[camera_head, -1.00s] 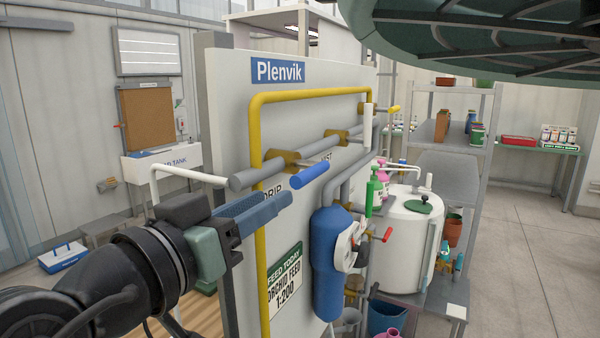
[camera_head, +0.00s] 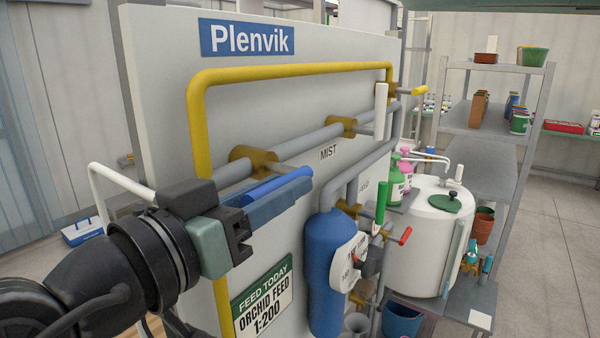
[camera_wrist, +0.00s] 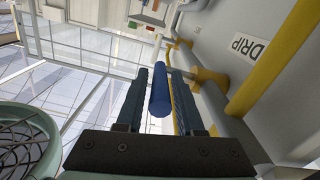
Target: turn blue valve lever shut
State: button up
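The blue valve lever (camera_head: 270,188) sticks out from the brass valve (camera_head: 253,163) on the grey pipe at the left of the panel. My gripper (camera_head: 292,200) reaches in from the left, its fingers alongside the lever and overlapping it in the head view. In the wrist view the lever's round blue grip (camera_wrist: 160,92) lies between the two fingers of my gripper (camera_wrist: 161,85). The fingers are open, with a gap visible on each side of the grip. I cannot tell whether either finger touches it. The DRIP label (camera_wrist: 249,47) shows beside the pipe.
The yellow pipe (camera_head: 290,72) runs around the panel. The blue tank (camera_head: 325,265) stands close below right of my gripper. A white drum (camera_head: 425,250) stands beyond.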

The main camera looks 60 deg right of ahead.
jog(key=shift+d, duration=0.25)
jog(key=shift+a, duration=0.25)
grip_shut()
jog(key=shift+r, duration=0.1)
dwell(1.0)
